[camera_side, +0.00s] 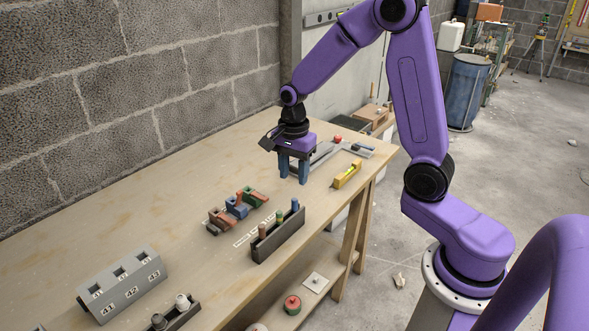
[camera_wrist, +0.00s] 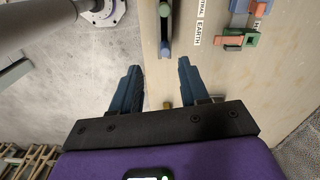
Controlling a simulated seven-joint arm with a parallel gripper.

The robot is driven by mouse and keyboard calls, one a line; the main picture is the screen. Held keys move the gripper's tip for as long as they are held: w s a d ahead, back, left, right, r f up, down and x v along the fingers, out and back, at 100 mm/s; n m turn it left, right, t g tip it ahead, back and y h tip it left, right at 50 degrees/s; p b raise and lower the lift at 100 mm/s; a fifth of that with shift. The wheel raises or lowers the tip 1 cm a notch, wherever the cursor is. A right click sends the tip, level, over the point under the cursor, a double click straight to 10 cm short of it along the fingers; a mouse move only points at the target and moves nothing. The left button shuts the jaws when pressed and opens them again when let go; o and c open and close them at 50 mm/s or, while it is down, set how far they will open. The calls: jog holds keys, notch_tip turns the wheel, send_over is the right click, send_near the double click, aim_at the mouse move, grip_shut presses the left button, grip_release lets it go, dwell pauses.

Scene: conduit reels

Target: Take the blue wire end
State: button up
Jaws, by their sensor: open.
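The blue wire end (camera_side: 295,204) stands upright at the right end of a dark holder (camera_side: 277,242) on the bench, beside a green (camera_side: 280,217) and a brown-red one (camera_side: 262,230). In the wrist view, the blue end (camera_wrist: 164,48) shows just ahead of the fingertips, with green beyond it. My gripper (camera_side: 293,181) points down, open and empty, above the bench behind and apart from the blue end. In the wrist view, my gripper (camera_wrist: 159,68) has its two blue fingers apart, with wood and floor between and around them.
Red, blue and green clip blocks (camera_side: 238,208) sit behind the holder, with printed labels between. A yellow level (camera_side: 347,174) lies to the right. A grey numbered block (camera_side: 120,285) stands at front left. The bench's front edge runs close to the holder.

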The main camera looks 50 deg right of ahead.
aim_at(295, 199)
jog(key=shift+w+d+f+m, duration=0.2)
jog(key=shift+d+m, duration=0.15)
jog(key=shift+m, duration=0.1)
jog(key=shift+w+d+f+m, duration=0.2)
jog(key=shift+d+m, duration=0.15)
jog(key=shift+m, duration=0.1)
jog(key=shift+f, duration=4.4)
grip_shut()
jog(key=shift+r, duration=1)
jog(key=shift+r, duration=3.45)
